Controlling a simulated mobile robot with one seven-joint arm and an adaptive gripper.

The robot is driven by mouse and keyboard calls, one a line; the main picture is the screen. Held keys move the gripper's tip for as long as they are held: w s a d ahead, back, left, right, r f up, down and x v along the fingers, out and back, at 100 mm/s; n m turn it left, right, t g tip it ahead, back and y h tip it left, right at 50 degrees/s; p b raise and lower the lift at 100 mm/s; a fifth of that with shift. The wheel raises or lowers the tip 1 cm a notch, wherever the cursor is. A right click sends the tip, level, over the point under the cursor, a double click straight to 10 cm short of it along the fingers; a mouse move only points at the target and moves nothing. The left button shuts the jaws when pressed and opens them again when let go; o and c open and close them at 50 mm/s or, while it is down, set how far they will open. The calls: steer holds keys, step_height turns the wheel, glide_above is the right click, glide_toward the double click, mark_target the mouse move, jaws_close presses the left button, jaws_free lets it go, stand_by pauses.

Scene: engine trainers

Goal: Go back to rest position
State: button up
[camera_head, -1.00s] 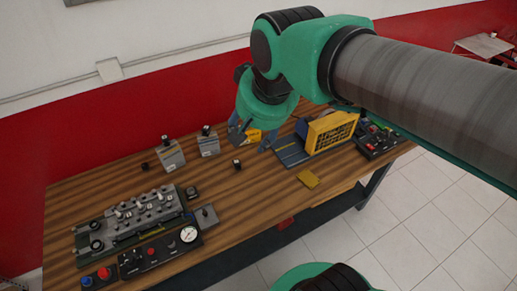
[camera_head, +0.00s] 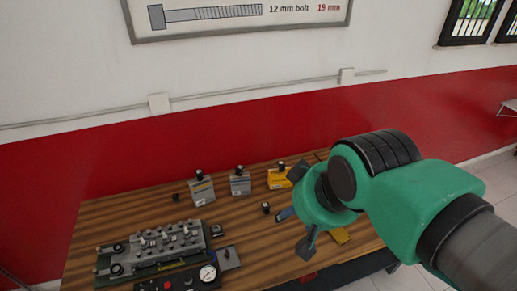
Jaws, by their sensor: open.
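My gripper (camera_head: 297,226) is over the right part of the wooden table (camera_head: 130,214). Its dark fingers stand apart, pointing down and to the left, and nothing shows between them. My green arm reaches in from the right edge and hides the table's right end. No object of the task's own is named.
On the table are a grey engine block trainer (camera_head: 160,244), a round gauge (camera_head: 208,273), two grey boxes (camera_head: 201,191) (camera_head: 240,184), a yellow box (camera_head: 279,179) and a small dark piece (camera_head: 266,207). A red and white wall (camera_head: 200,150) stands behind, with a bolt poster (camera_head: 235,28).

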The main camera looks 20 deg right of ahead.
step_height(320, 180, down, 13)
steer(key=b, duration=1.2)
steer(key=shift+r, duration=0.15)
